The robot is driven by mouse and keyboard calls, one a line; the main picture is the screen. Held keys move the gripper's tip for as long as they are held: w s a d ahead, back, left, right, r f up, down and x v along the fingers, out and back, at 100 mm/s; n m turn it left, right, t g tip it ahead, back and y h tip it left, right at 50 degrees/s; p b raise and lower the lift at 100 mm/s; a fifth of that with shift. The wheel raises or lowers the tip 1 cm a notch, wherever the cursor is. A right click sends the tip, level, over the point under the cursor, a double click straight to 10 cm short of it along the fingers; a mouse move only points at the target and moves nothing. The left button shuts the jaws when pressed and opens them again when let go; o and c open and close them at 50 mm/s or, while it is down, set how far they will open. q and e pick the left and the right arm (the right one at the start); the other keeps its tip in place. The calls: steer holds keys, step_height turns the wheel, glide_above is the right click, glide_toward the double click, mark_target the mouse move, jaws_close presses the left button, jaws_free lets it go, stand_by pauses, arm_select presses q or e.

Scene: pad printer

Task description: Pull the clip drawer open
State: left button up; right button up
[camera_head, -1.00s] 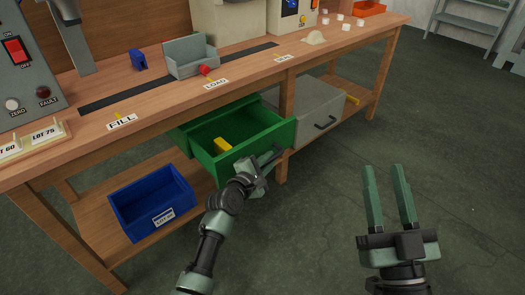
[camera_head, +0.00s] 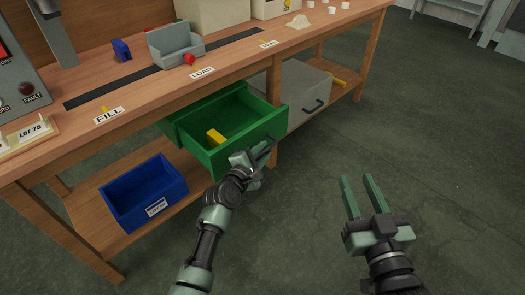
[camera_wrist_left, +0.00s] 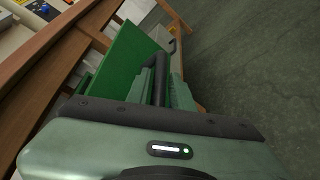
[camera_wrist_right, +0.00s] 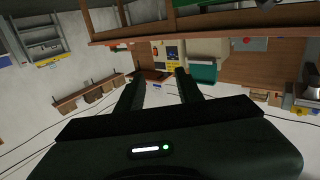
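The green drawer (camera_head: 240,139) under the bench is pulled well out, with a small yellow piece (camera_head: 216,137) inside. I take it to be the clip drawer; no label on it is readable. My left gripper (camera_head: 262,153) is at the dark bar handle on its front. In the left wrist view, the dark handle (camera_wrist_left: 159,80) lies between the two fingers of the gripper (camera_wrist_left: 165,92), which look closed on it. The green front (camera_wrist_left: 125,62) is beside them. My right gripper (camera_head: 362,196) is open and empty over the floor, fingers apart in the right wrist view (camera_wrist_right: 158,90).
A blue bin (camera_head: 127,205) stands on the lower shelf at left. The bench top (camera_head: 140,98) carries a grey tray (camera_head: 176,48) and red and blue pieces. The floor at right is clear.

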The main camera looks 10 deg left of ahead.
arm_select(q)
steer(key=shift+o, duration=0.6)
steer(key=shift+s+a+r, duration=0.1)
